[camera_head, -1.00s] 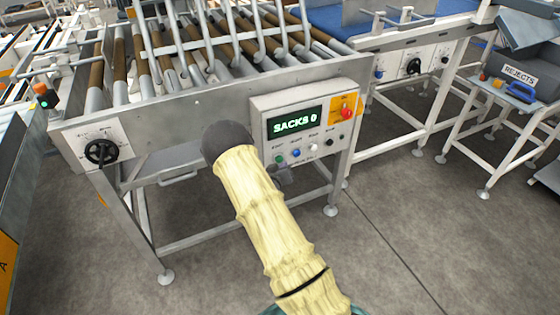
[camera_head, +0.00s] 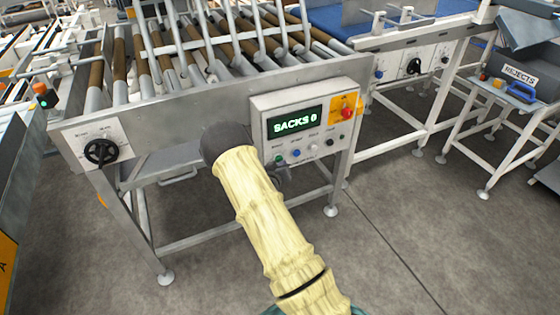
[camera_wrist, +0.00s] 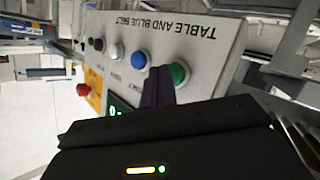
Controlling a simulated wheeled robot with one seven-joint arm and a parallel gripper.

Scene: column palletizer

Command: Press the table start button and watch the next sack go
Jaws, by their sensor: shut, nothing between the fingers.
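The control box (camera_head: 262,107) is on the front of the roller table, with a lit display (camera_head: 295,122) reading "SACKS 0". Its green button (camera_head: 279,159) is at the left end of the button row and shows large in the wrist view (camera_wrist: 179,73). The blue button (camera_wrist: 140,60) is beside it. My gripper (camera_wrist: 159,75) is shut and empty, its tips overlapping the picture between the green and blue buttons, close to the green one. I cannot tell whether they touch the panel. In the head view my arm mostly hides the gripper.
A white button (camera_wrist: 116,52), a black button (camera_wrist: 98,45) and a red stop button (camera_wrist: 83,90) are on the same panel. The roller table (camera_head: 200,95) shows no sack on its visible part. A rejects stand (camera_head: 500,95) is at right; grey floor lies clear in front.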

